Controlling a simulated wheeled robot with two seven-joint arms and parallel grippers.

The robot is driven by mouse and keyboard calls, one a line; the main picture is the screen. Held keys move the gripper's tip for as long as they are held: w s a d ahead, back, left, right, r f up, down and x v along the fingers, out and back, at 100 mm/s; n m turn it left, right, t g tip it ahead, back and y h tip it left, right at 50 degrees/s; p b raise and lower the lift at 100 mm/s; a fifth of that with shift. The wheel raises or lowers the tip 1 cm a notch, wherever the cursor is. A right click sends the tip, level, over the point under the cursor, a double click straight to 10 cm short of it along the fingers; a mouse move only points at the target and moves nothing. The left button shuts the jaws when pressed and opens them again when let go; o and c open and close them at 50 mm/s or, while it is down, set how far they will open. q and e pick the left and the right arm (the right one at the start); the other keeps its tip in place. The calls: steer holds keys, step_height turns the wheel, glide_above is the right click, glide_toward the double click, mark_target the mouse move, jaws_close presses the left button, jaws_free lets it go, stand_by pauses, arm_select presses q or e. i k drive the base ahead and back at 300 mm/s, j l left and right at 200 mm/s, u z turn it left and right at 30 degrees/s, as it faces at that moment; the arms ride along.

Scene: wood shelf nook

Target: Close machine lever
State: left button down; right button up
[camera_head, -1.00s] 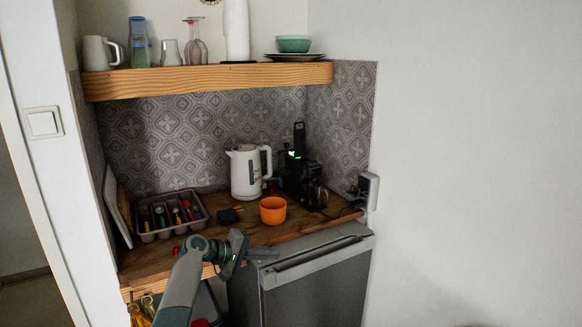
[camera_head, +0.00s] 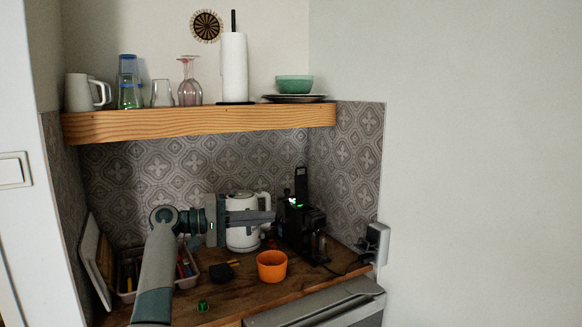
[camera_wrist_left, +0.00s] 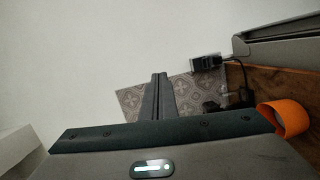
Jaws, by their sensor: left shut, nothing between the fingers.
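The black coffee machine (camera_head: 303,228) stands at the back right of the wooden counter, with a small green light on top. Its lever (camera_head: 301,183) stands upright above the body. My left gripper (camera_head: 272,216) is shut and empty, pointing right at about the height of the machine's top. Its tips show just left of the machine, in front of the white kettle (camera_head: 243,238), which they partly hide. I cannot tell how far in front of the machine they are. In the left wrist view, the shut fingers (camera_wrist_left: 159,82) point towards the tiled wall. My right gripper is not in view.
An orange bowl (camera_head: 272,266) stands on the counter (camera_head: 240,296) before the machine. A cutlery tray (camera_head: 188,280) is at left, partly behind my arm. A wooden shelf (camera_head: 200,124) with dishes hangs above. A white socket box (camera_head: 377,243) is at right.

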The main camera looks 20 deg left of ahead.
mark_target(301, 181)
steer(key=i+j, duration=0.25)
steer(key=i, duration=0.25)
steer(key=i+j, duration=0.3)
steer(key=i, duration=0.2)
steer(key=i+j, duration=0.25)
steer(key=i, duration=0.25)
